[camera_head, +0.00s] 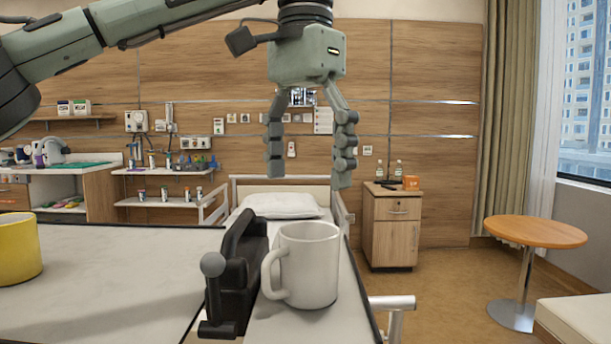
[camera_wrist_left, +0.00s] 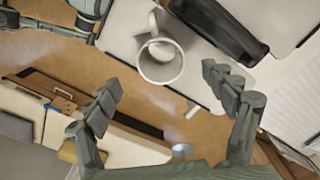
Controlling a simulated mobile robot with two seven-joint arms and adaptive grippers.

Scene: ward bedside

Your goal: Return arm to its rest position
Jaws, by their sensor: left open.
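My left gripper (camera_head: 308,170) comes in from the upper left in the head view, and its fingers point down. It is open and empty, with a clear gap between the fingers. It hangs above a white mug (camera_head: 310,268), apart from it. The mug stands upright on a table (camera_head: 110,290), its handle to the left. In the wrist view the open fingers (camera_wrist_left: 170,100) show at the bottom, and the mug (camera_wrist_left: 160,58) lies beyond them, near the top. My right gripper is not in the head view.
A black clamp-like device (camera_head: 238,270) stands just left of the mug. A yellow mug (camera_head: 16,248) is at the table's left edge. A bed (camera_head: 283,206), a bedside cabinet (camera_head: 392,228) and a round table (camera_head: 535,232) stand beyond. The air around the gripper looks free.

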